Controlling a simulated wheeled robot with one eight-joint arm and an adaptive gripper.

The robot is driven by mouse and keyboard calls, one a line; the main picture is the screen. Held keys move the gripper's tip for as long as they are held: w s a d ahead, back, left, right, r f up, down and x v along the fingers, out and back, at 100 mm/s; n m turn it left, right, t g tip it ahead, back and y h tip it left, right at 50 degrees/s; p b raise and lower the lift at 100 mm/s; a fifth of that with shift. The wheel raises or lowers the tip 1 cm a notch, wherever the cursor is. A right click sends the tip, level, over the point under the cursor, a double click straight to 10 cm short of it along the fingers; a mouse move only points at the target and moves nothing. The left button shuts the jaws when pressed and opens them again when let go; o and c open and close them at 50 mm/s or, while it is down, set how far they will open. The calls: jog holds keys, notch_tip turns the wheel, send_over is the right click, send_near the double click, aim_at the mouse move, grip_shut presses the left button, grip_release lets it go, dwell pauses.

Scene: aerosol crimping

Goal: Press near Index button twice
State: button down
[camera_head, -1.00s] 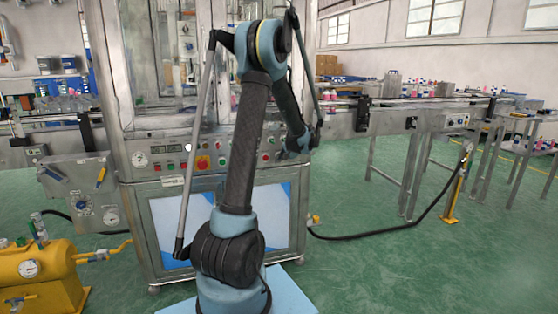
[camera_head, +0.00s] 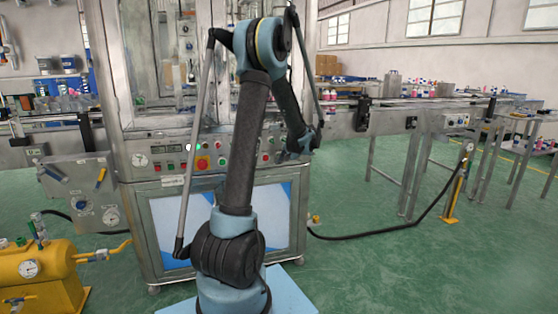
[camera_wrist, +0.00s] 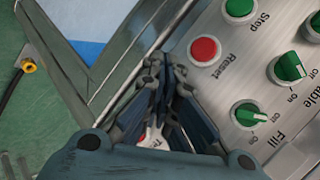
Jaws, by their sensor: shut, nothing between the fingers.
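The crimping machine's control panel (camera_head: 176,160) runs across the front of the machine. My gripper (camera_head: 300,147) is at the panel's right end, in front of it. In the wrist view my gripper (camera_wrist: 165,72) is shut and empty, with its fingertips over the panel's edge beside the red Reset button (camera_wrist: 204,50). No button labelled Index can be read. A small white patch (camera_wrist: 153,138) with partial marks shows between the finger bases. I cannot tell whether the fingertips touch the panel.
A conveyor (camera_head: 420,110) runs to the right. A yellow tank (camera_head: 40,280) stands at left. A black hose (camera_head: 385,230) crosses the open green floor.

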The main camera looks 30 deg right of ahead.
dwell(0.3)
jog(key=shift+s+a, duration=0.2)
jog(key=shift+s, duration=0.6)
jog(key=shift+s+a, duration=0.2)
jog(key=shift+s, duration=0.65)
jog(key=shift+s+a, duration=0.2)
jog(key=shift+s, duration=0.6)
jog(key=s+a+r+n+g+y, duration=0.1)
jog(key=s+a+r+n+g, duration=0.15)
jog(key=a, duration=1.25)
jog(key=s+a+r+n+g, duration=0.2)
jog(key=s+a+n, duration=0.2)
jog(key=a, duration=1.1)
jog(key=s+a+f+n+g, duration=0.1)
jog(key=s+a+n+g, duration=0.15)
jog(key=s+a, duration=0.75)
jog(key=s+a+f+n+h, duration=0.2)
jog(key=s+a+f+n, duration=0.2)
jog(key=s, duration=0.8)
notch_tip(320, 180, down, 2)
jog(key=shift+s+f+n+h, duration=0.15)
jog(key=shift+s+n+h, duration=0.15)
jog(key=shift+s+n, duration=0.15)
